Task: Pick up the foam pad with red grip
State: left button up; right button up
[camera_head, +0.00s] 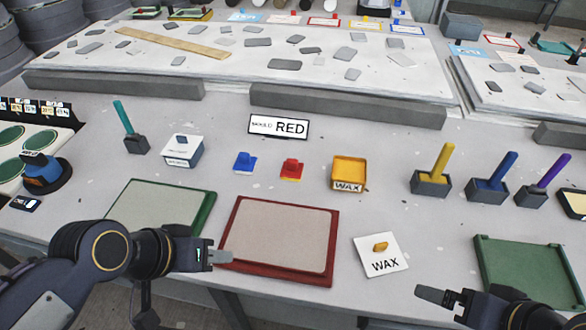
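The foam pad with red grip (291,169) lies on the grey table, near the middle, in the head view. It is a small pad with a red grip on top. A similar pad with a blue grip (245,162) lies to its left. My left gripper (217,255) is at the left edge of the red-framed mould, in front and to the left of the red pad, and well apart from it. It looks open and empty. My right gripper (440,294) is at the lower right, far from the pad. Its fingers look apart, with nothing between them.
The red mould (333,245) and a green mould (206,212) lie at the front. A yellow wax box (349,173) stands right of the red pad, with a wax lid (381,255) in front. A RED sign (279,126) stands behind. Brush holders (431,184) stand to the right.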

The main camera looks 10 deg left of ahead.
aim_at(292, 170)
jog(key=j+z, duration=0.65)
jog(key=z, duration=0.15)
